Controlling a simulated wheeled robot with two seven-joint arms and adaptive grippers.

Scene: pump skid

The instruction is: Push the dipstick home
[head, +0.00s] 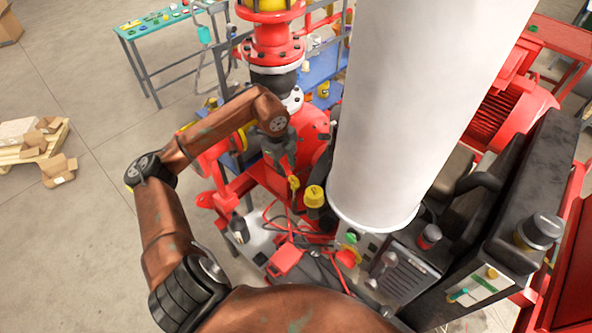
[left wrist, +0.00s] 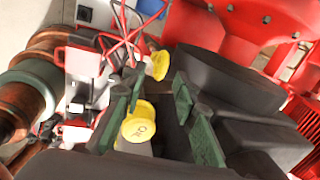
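My left gripper (head: 287,168) reaches down over the pump skid, pointing at a small yellow handle (head: 294,183), which looks like the dipstick's. In the left wrist view my left gripper (left wrist: 155,115) has its two green fingers apart. A yellow, marked top (left wrist: 138,128), apparently that same handle, shows between them, closer to the left finger. I cannot tell whether they touch. The dipstick's rod and its tube are hidden. A second yellow cap (head: 314,196) sits on a dark neck just right of the handle; it seems to show in the left wrist view (left wrist: 158,65). My right gripper is out of view.
A large white cylinder (head: 405,110) stands close to the right of my left arm. Red pump housing and pipework (head: 272,45) rise behind the gripper. Red cables (head: 290,232) lie below it. A teal-topped bench (head: 165,25) stands farther back; open floor lies left.

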